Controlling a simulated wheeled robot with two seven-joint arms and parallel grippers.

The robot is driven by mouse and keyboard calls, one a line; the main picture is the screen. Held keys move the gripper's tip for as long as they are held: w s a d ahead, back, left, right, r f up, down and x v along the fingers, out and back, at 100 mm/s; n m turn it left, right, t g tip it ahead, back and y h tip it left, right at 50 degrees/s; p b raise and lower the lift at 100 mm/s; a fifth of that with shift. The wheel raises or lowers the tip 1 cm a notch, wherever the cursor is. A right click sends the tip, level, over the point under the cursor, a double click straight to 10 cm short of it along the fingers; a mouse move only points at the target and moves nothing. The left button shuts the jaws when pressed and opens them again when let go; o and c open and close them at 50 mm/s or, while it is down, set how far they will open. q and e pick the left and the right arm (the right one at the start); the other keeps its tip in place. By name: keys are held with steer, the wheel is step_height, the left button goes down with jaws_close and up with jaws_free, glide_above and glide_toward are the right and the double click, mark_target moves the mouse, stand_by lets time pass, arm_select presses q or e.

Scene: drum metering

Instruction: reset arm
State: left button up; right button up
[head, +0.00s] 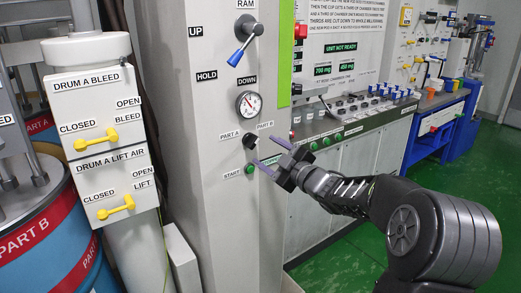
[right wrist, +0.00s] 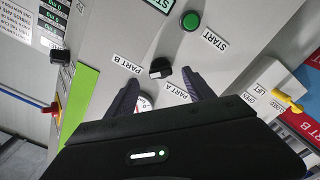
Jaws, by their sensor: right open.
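My right gripper (head: 264,151) is open in front of the grey column panel, and it also shows in the right wrist view (right wrist: 160,80). Its two dark fingers point at the black selector knob (head: 250,142) between the PART A and PART B labels. In the right wrist view the knob (right wrist: 160,68) lies just beyond and between the fingertips; I cannot tell whether they touch it. The green START button (head: 250,169) is just below the knob in the head view. My left gripper is not in view.
A pressure gauge (head: 249,103) and a blue-handled RAM lever (head: 245,43) sit above on the column. At left are yellow drum A valve handles (head: 96,139) and the PART B drum (head: 45,230). A control console (head: 350,130) stands behind my right arm. Green floor shows at right.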

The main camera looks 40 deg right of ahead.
steer(key=shift+s, duration=0.75)
step_height(320, 180, down, 15)
steer(key=a+m+g+h, duration=0.2)
steer(key=a+m+g, duration=0.15)
steer(key=m, duration=0.35)
steer(key=s+a+f+m+g+y+p, duration=0.1)
steer(key=a+f+m+g, duration=0.1)
steer(key=a+f, duration=0.5)
steer(key=s+a+f+m+g+y+p, duration=0.15)
steer(key=a+f, duration=0.25)
steer(key=f, duration=0.5)
steer(key=s+a+f+m+g+y, duration=0.15)
steer(key=s+a+f+g, duration=0.35)
steer(key=s+a+f, duration=0.8)
steer(key=s+a+f+g+y+p, duration=0.1)
steer(key=s+a+f+g, duration=0.1)
steer(key=s+a, duration=0.5)
steer(key=s+a+f+n+g+y+p, duration=0.1)
steer(key=s+a+g, duration=0.2)
steer(key=s+a, duration=0.4)
steer(key=shift+a+f+n+y, duration=0.25)
steer(key=shift+f+n+y, duration=0.05)
steer(key=shift+f, duration=0.1)
